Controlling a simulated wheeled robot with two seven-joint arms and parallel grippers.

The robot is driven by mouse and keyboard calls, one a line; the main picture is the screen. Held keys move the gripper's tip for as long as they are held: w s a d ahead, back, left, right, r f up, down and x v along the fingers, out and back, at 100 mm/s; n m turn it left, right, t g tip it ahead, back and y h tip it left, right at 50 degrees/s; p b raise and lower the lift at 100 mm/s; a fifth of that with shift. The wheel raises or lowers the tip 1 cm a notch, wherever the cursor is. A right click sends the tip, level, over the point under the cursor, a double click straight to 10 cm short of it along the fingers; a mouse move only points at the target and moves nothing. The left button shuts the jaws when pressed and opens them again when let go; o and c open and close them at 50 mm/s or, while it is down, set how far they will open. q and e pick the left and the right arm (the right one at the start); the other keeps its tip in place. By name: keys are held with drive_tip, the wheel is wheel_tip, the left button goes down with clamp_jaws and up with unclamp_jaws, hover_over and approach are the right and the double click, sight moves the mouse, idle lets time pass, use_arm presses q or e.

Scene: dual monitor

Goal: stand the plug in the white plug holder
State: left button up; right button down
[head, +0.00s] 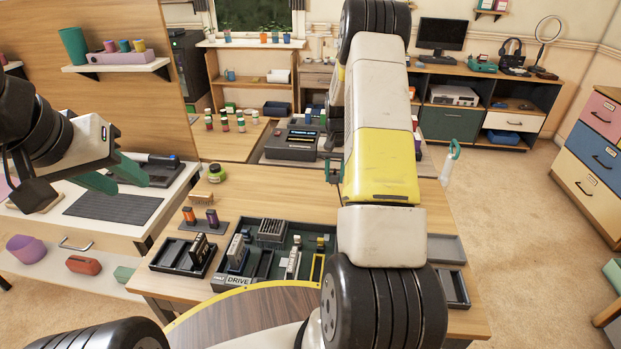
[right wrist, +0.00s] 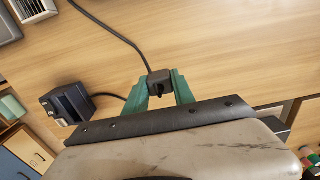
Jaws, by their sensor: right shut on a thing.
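The plug (right wrist: 159,84) is a small black block with a dark cable. In the right wrist view it sits between the two green fingers of my right gripper (right wrist: 160,78), which is shut on it above bare wooden table. In the head view my right arm hides most of that gripper and the plug. My left gripper (head: 132,182) is open and empty at the left, over the side shelf with the dark mat. I cannot clearly make out the white plug holder in either view; my right arm covers part of the table.
A black box (right wrist: 66,104) stands on the table beside the plug. Black organizer trays (head: 186,257) and a larger tray marked DRIVE (head: 262,268) fill the near table. A grey tray (head: 446,249) lies at the right. A green jar (head: 217,173) stands at the back left.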

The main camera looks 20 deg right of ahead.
drive_tip(key=shift+f, duration=3.4)
drive_tip(key=shift+f, duration=0.1)
drive_tip(key=shift+f, duration=0.1)
drive_tip(key=c, duration=1.1)
unclamp_jaws()
drive_tip(key=shift+o, duration=0.2)
